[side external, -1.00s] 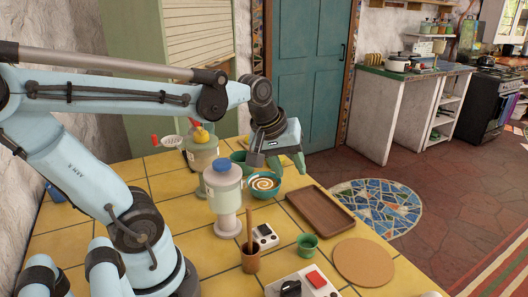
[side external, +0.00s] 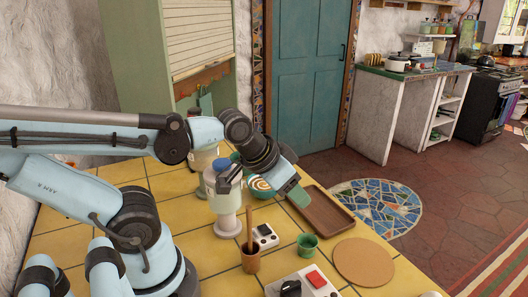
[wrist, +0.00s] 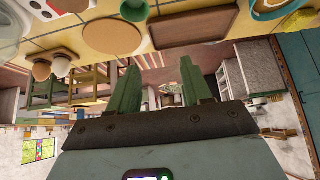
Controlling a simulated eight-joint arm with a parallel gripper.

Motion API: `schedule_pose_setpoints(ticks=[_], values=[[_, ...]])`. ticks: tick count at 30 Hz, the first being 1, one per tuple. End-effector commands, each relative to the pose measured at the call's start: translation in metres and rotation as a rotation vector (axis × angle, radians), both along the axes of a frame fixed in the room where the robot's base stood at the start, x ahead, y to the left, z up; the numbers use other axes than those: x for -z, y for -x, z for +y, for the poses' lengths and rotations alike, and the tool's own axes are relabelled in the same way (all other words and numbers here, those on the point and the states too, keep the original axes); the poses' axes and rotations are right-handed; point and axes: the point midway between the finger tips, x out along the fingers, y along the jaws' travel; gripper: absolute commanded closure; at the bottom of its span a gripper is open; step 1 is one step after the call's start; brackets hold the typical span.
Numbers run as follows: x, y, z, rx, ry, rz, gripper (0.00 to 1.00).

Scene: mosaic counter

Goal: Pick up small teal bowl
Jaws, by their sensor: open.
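A teal bowl with a cream and brown swirl inside (side external: 261,184) stands on the yellow tiled counter, partly hidden behind my gripper and a pale dispenser. It also shows at the top right edge of the wrist view (wrist: 268,12), cut off. A second green-teal bowl is mostly hidden behind my arm; part of one shows in the wrist view (wrist: 299,20). A small green cup (side external: 307,246) stands nearer the front. My gripper (side external: 290,189) is open and empty, above the counter close to the swirl bowl. Its green fingers show apart in the wrist view (wrist: 160,80).
The pale blue-lidded dispenser (side external: 226,203) stands just left of the swirl bowl. A brown wooden tray (side external: 325,215) lies to its right. A round cork mat (side external: 363,261), a pestle in a wooden cup (side external: 250,260) and a small white device (side external: 264,236) are in front.

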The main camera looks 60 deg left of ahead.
Motion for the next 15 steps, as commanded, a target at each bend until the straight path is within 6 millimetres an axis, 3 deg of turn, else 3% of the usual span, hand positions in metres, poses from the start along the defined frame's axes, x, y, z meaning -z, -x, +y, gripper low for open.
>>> schedule_pose_setpoints(ticks=[8,15], values=[[0.000,-0.002,0.002,0.015,-0.023,0.012,0.51],[0.001,-0.019,0.021,0.209,-0.287,0.155,0.51]])
